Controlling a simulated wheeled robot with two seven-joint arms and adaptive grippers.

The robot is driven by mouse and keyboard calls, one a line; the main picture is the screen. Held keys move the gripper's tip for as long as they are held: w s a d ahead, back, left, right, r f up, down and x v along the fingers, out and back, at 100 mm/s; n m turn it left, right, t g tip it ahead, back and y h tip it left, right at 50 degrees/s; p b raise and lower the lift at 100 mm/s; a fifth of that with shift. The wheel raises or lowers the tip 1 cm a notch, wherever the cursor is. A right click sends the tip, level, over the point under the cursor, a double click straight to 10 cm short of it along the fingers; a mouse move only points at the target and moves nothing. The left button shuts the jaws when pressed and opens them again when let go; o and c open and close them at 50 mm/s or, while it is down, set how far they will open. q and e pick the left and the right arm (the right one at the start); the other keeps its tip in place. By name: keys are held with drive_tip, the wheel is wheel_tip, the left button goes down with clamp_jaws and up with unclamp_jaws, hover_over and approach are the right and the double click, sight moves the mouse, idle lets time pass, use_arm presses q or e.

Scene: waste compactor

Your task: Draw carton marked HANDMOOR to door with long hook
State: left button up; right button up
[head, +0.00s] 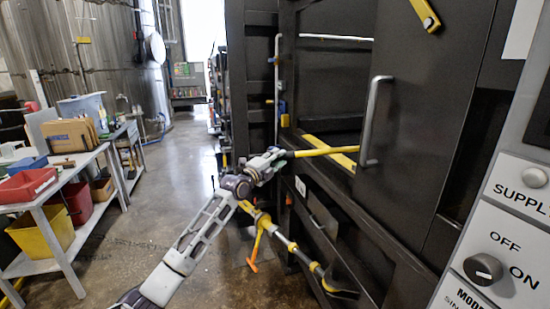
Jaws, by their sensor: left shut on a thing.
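My left gripper (282,156) is shut on a yellow rod (325,151), which looks like the handle of the long hook. The rod points right, across the sill of the dark compactor's opening (330,105). Its far end is hidden behind the compactor door (425,95), so I cannot see the hook tip. No carton marked HANDMOOR shows in the opening. My right gripper does not show clearly enough to identify.
The door has a grey handle (373,120) and stands right of the opening. A control panel (495,240) is close at right. A yellow and grey jointed piece (275,230) hangs low by the compactor. A table (75,180) with bins stands left; the aisle (175,190) is clear.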

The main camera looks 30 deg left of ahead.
use_arm(q)
drive_tip(key=shift+s+a+f, duration=0.1)
drive_tip(key=shift+f, duration=0.4)
drive_tip(key=shift+s+b, duration=0.1)
drive_tip(key=shift+b, duration=0.2)
